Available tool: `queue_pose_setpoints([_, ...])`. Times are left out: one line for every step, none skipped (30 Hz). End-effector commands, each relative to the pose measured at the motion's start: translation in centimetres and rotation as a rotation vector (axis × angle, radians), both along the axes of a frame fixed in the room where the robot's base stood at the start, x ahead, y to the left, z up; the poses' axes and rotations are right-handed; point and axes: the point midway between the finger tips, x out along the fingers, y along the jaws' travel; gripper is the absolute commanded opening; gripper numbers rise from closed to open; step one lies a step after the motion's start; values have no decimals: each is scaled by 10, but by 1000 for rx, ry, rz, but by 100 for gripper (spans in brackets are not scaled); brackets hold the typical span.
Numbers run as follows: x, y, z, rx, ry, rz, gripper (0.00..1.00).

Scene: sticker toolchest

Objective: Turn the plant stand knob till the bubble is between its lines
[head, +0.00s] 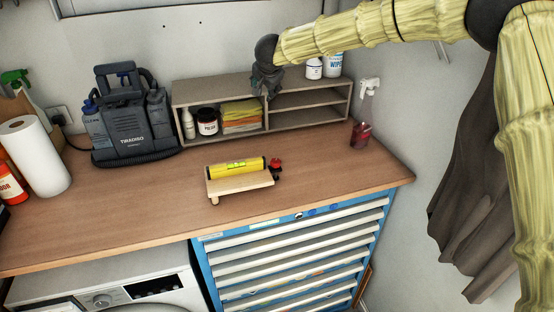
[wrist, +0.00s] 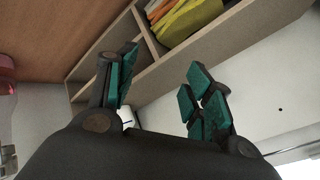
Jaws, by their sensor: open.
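The plant stand (head: 240,186) is a small light wooden platform on short legs, on the wooden worktop. A yellow spirit level (head: 236,167) lies on it. The greenish vial shows near the level's middle, but the bubble is too small to place against its lines. A red knob (head: 275,163) with a dark part below it sits at the stand's right end. My gripper (head: 268,88) is above and behind the stand, in front of the shelf unit, apart from the knob. In the wrist view my gripper (wrist: 158,88) has its teal-padded fingers spread, with nothing between them.
The grey shelf unit (head: 310,118) with cloths and bottles stands against the back wall. A dark carpet cleaner (head: 130,120) and a paper roll (head: 35,155) are at the left. A red bottle (head: 361,135) is at the right. The worktop around the stand is clear.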

Motion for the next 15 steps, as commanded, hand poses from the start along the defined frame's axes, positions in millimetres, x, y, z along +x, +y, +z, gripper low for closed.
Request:
queue_pose_setpoints([-9,-9,-11,11,68,-60,52])
queue_pose_setpoints([-16,-13,-17,15,111,-93,52])
queue_pose_setpoints([-26,-19,-26,20,171,-136,52])
queue_pose_setpoints([-34,-22,-31,23,218,-167,52])
queue_pose_setpoints([-43,-25,-36,27,266,-195,52])
queue_pose_setpoints([-55,-28,-43,30,330,-231,52])
queue_pose_setpoints([-65,-31,-47,31,379,-255,52])
queue_pose_setpoints([-75,-33,-51,32,426,-277,52])
queue_pose_setpoints([-88,-34,-55,34,489,-302,52])
queue_pose_setpoints([-97,-35,-57,34,533,-317,52])
queue_pose_setpoints([-106,-35,-59,33,575,-331,52])
queue_pose_setpoints([-117,-36,-62,31,627,-346,52])
queue_pose_setpoints([-125,-36,-63,31,661,-355,52])
queue_pose_setpoints([-132,-36,-63,30,692,-362,52])
queue_pose_setpoints([-139,-36,-63,29,728,-370,52])
